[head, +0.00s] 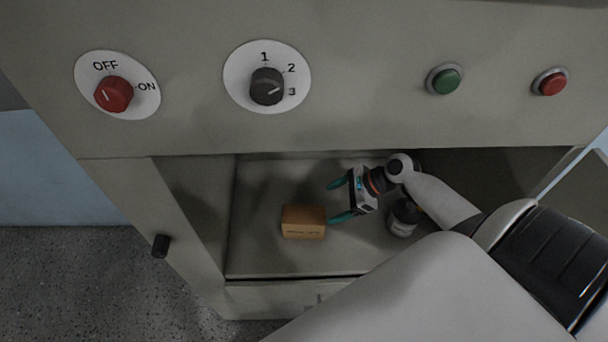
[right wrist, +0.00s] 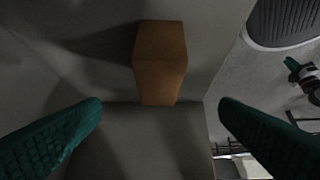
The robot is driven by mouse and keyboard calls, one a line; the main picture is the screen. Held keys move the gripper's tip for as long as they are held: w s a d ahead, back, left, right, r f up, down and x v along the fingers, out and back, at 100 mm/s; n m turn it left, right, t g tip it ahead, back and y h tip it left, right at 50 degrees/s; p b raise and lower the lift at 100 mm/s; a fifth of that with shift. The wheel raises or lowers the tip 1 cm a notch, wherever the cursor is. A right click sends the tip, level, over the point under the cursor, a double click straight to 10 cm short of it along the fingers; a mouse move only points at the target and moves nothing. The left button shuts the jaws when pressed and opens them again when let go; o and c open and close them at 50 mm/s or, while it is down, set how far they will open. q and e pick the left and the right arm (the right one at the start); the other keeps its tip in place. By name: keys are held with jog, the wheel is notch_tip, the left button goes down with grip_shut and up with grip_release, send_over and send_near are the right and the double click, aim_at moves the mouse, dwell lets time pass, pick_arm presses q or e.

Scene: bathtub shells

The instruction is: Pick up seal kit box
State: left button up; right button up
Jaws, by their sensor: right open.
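The seal kit box (head: 304,222) is a small brown box on the floor of the open compartment in the head view. In the right wrist view the box (right wrist: 161,62) stands at upper centre, ahead of and between the two teal fingers. My right gripper (head: 335,200) is open and empty, just right of the box, with its fingers pointing left towards it. The fingers also show at both sides of the right wrist view (right wrist: 160,125). No finger visibly touches the box.
A grey bottle (head: 403,218) stands in the compartment close to my right gripper and arm. The panel above carries a red knob (head: 113,94), a black knob (head: 267,86), a green button (head: 445,80) and a red button (head: 550,83). The compartment floor left of the box is clear.

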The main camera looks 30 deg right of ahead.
aim_at(305, 214)
jog(key=shift+m, duration=0.3)
jog(key=b+x, duration=0.1)
jog(key=x, duration=1)
jog(key=shift+w+a+b, duration=0.3)
jog(key=shift+w+b, duration=0.05)
jog(key=c, duration=1.3)
